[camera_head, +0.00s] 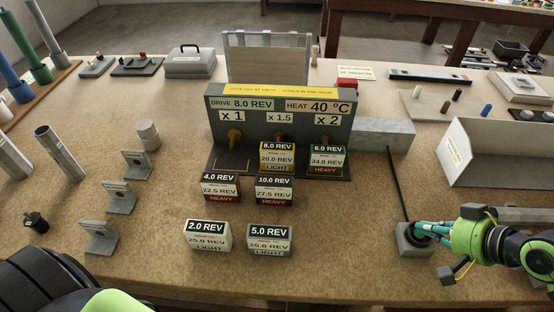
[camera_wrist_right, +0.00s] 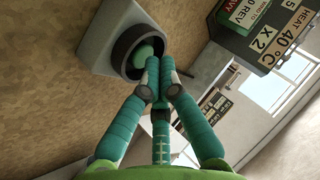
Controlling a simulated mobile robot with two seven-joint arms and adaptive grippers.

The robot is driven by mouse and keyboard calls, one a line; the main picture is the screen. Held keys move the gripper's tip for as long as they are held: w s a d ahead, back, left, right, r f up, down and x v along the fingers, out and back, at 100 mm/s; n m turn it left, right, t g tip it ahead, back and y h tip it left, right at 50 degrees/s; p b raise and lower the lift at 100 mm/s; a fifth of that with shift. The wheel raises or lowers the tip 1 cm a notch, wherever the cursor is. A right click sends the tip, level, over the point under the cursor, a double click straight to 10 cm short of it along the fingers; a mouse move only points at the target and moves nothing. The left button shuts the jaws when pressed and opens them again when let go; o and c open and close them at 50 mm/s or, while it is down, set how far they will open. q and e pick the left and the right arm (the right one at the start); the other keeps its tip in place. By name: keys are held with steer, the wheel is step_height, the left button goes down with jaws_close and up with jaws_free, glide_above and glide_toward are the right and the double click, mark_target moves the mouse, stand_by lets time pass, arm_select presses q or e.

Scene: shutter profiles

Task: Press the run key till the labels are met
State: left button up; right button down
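The run key seems to be the green button (camera_wrist_right: 143,52) in a dark ring on a small grey box (camera_head: 415,240) at the right of the bench. My right gripper (camera_head: 424,230) is over that box. In the right wrist view its teal fingers (camera_wrist_right: 157,78) are together and empty, tips at the ring's edge; I cannot tell whether they touch the button. The grey machine (camera_head: 283,138) reads DRIVE 8.0 REV and HEAT 40 °C. An 8.0 REV block (camera_head: 277,157) stands below x 1.5, a 6.0 REV block (camera_head: 326,160) below x 2. My left gripper is not visible.
In front stand the 4.0 REV (camera_head: 220,187), 10.0 REV (camera_head: 273,191), 2.0 REV (camera_head: 208,235) and 5.0 REV (camera_head: 269,240) blocks. The outlined place below x 1 is empty. A dark rod (camera_head: 397,185) runs behind the key box; a white tray (camera_head: 495,155) stands at right.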

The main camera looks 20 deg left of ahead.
stand_by(0.5)
steer(key=shift+f, duration=0.45)
steer(key=shift+r+p, duration=0.4)
steer(key=shift+p, duration=0.55)
step_height(320, 180, up, 6)
steer(key=p, duration=0.7)
steer(key=shift+r, duration=0.1)
